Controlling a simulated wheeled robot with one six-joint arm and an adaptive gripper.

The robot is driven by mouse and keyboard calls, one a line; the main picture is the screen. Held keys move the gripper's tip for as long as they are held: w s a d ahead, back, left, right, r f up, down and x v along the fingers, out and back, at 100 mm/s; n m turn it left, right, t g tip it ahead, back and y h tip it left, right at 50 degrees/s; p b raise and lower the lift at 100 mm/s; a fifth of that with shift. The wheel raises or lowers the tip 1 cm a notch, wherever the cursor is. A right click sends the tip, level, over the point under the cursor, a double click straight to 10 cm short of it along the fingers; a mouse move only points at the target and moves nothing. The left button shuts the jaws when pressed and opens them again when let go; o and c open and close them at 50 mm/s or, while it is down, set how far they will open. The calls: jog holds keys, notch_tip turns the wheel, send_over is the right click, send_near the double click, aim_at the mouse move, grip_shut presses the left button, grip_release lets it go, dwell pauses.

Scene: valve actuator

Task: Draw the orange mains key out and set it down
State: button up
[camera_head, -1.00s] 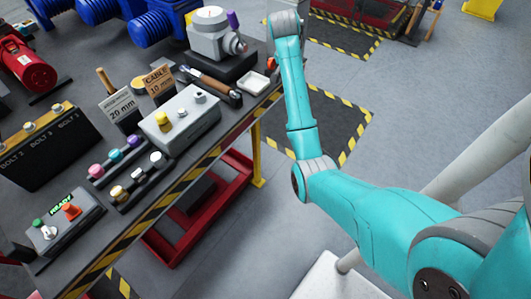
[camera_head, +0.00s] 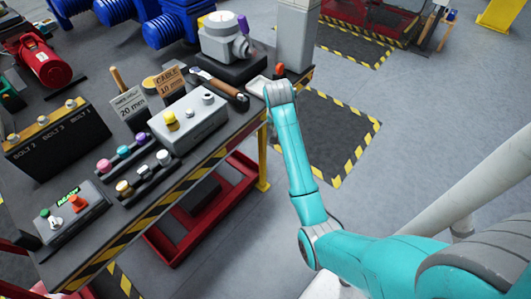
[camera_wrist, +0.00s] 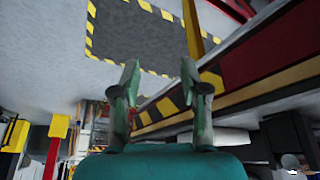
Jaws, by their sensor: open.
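A small orange piece (camera_head: 279,69) stands at the far right end of the bench, close to a tall grey box; it may be the mains key, but it is too small to tell. Another orange-red knob (camera_head: 77,203) sits on the control box marked READY at the near left. My gripper (camera_wrist: 160,64) is open and empty in the wrist view, its two fingers apart with floor and a striped bench edge beyond. In the head view my gripper is hidden behind the end of my arm, near the bench's right end. The orange piece is not made out in the wrist view.
The tall grey box (camera_head: 297,35) rises at the bench's far right. Floor to the right is open.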

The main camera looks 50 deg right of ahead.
jog(key=a+f+n, duration=0.2)
jog(key=a+f, duration=0.5)
jog(key=a, duration=0.1)
jog(key=shift+s+a+f+n+t+y, duration=0.15)
jog(key=shift+s+f+n+t+y, duration=0.15)
jog(key=shift+s+f+n+y, duration=0.15)
jog(key=s+a+f+n+t, duration=0.2)
jog(key=s+a+f+t, duration=0.1)
jog(key=s+a, duration=0.55)
jog(key=s+a+f+n+t, duration=0.2)
jog(key=s+a+f+t, duration=0.15)
jog(key=s+a, duration=0.5)
jog(key=s+a+r+n+t+y, duration=0.1)
jog(key=s+a+r, duration=0.3)
jog(key=s+r, duration=0.6)
jog(key=s+a+r+n+t+y, duration=0.2)
jog(key=s+a+r+n+t, duration=0.1)
jog(key=s+r, duration=0.7)
jog(key=shift+s+a+r+t, duration=0.35)
jog(key=shift+s+a+t, duration=0.2)
jog(key=shift+s, duration=0.15)
